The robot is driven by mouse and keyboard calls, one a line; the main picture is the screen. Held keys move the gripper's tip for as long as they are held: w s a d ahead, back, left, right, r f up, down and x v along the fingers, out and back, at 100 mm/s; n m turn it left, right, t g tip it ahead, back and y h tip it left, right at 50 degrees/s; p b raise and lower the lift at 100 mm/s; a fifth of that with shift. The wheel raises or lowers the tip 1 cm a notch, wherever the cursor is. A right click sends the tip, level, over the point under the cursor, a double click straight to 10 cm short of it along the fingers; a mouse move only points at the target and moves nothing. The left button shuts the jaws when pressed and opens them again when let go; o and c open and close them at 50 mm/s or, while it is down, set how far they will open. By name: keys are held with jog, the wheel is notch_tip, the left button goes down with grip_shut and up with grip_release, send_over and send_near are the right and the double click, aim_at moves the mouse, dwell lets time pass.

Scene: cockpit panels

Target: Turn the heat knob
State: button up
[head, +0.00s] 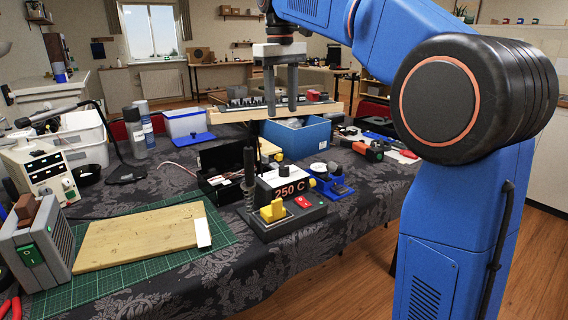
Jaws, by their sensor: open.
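A soldering station (286,221) with a dark base and a "250 C" display (289,190) stands near the table's front edge. A yellow knob (272,210), which looks like the heat knob, sits on the base left of a red switch (303,201). A dark round piece shows just above the display; I cannot tell what it is. My gripper (281,110) points down with two grey fingers apart.
A soldering iron in a coiled holder (249,175) stands upright just left of the station. A blue stand (332,182) is to its right. A wooden board (140,236) lies on a green mat at left. A blue bin (297,137) and a rack (235,113) are behind.

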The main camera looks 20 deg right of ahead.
aim_at(284, 167)
jog(key=f, duration=1.7)
jog(key=shift+w+d+f, duration=0.15)
jog(key=shift+d+f, duration=0.05)
jog(key=shift+d, duration=0.1)
jog(key=c, duration=1)
jog(key=shift+c, duration=0.2)
